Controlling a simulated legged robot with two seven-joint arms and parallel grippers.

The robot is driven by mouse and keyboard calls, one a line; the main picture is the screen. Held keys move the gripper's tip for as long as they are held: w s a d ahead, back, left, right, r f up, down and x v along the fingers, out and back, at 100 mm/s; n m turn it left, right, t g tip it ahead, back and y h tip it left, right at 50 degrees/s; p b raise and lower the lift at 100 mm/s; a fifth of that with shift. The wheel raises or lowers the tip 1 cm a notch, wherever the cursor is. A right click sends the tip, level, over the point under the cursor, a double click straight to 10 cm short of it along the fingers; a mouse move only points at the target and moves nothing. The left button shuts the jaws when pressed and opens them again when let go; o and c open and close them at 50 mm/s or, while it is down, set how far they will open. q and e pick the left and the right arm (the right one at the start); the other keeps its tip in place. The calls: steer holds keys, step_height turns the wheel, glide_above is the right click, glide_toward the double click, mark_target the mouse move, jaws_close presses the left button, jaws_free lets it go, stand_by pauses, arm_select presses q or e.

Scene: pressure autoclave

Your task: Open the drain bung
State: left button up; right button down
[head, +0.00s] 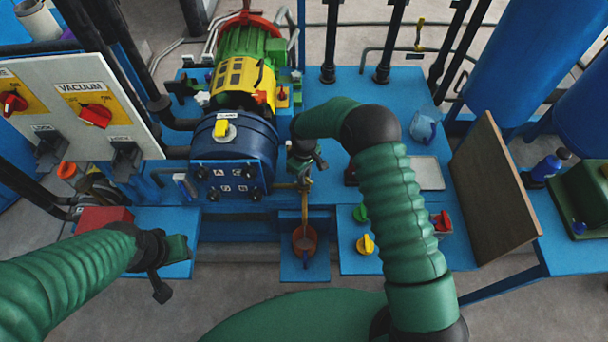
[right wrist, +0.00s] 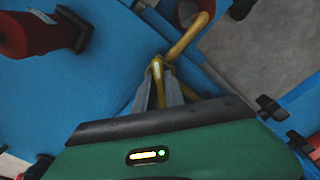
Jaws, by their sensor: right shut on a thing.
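A thin yellow-brass drain pipe (head: 304,200) comes down at the right front of the blue vessel (head: 235,140), above an orange-brown pot (head: 305,241). No separate bung can be made out. My right gripper (head: 305,166) is beside the vessel at the top of this pipe. In the right wrist view my right gripper (right wrist: 158,88) is shut on a bent yellow rod (right wrist: 185,38), gripped near the fingertips. The head view hides most of this grip. My left gripper (head: 172,268) is low at the left, away from the vessel; its jaw opening is unclear.
A panel (head: 75,100) with a red vacuum knob stands at the left. A red block (head: 103,217) lies near my left gripper. Green, yellow and red knobs (head: 365,244) are on the blue bench at the right. A brown board (head: 492,190) leans farther right.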

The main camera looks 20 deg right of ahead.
steer(key=n, duration=0.5)
steer(key=shift+w+r+p, duration=0.1)
steer(key=shift+w+p, duration=0.05)
steer(key=shift+p, duration=0.15)
steer(key=shift+n, duration=2.5)
steer(key=c, duration=1.4)
jaws_free()
step_height(320, 180, up, 17)
steer(key=p, duration=0.1)
steer(key=shift+f, duration=0.2)
steer(key=shift+o, duration=0.3)
